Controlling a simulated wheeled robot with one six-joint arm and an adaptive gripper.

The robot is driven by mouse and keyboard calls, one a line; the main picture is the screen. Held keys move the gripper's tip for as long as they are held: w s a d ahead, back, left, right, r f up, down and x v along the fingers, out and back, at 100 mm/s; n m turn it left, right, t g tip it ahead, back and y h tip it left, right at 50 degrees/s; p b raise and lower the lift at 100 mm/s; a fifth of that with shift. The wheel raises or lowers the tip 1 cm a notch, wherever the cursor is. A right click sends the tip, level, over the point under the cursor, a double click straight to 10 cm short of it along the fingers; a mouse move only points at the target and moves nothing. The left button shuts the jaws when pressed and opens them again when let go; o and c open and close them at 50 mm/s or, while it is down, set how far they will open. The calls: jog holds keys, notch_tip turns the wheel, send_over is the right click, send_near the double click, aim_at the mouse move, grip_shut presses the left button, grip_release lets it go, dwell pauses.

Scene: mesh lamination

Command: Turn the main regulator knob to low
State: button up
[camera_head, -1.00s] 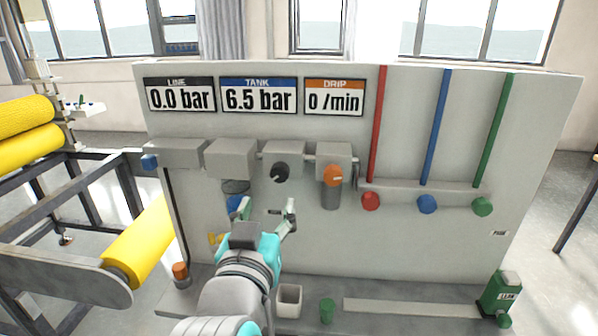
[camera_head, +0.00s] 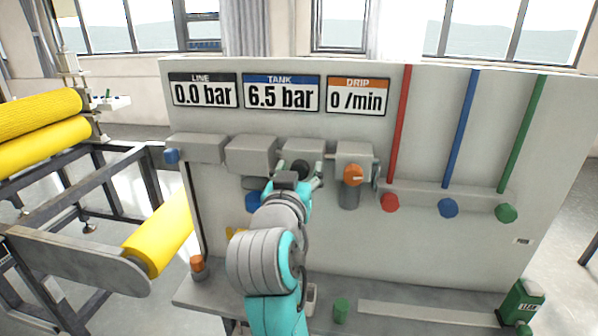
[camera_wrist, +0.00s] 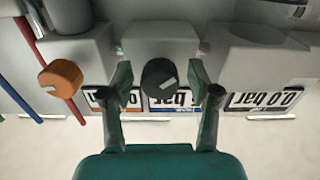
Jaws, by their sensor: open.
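The black regulator knob (camera_head: 300,168) sits on the front of a grey block on the panel, below the displays. In the wrist view the knob (camera_wrist: 159,78) shows whole, with a pale pointer mark slanting across it. My gripper (camera_head: 299,176) is at the knob in the head view. In the wrist view my gripper (camera_wrist: 160,85) is open, with one finger on each side of the knob and a gap at each side. The arm hides the lower part of the knob in the head view.
An orange knob (camera_head: 353,174) is close to the right. The LINE display (camera_head: 204,91) reads 0.0 bar, the TANK display (camera_head: 281,93) 6.5 bar, the DRIP display (camera_head: 357,96) 0 /min. Red (camera_head: 390,203), blue (camera_head: 448,208) and green (camera_head: 506,212) knobs are further right.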

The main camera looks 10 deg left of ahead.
grip_shut()
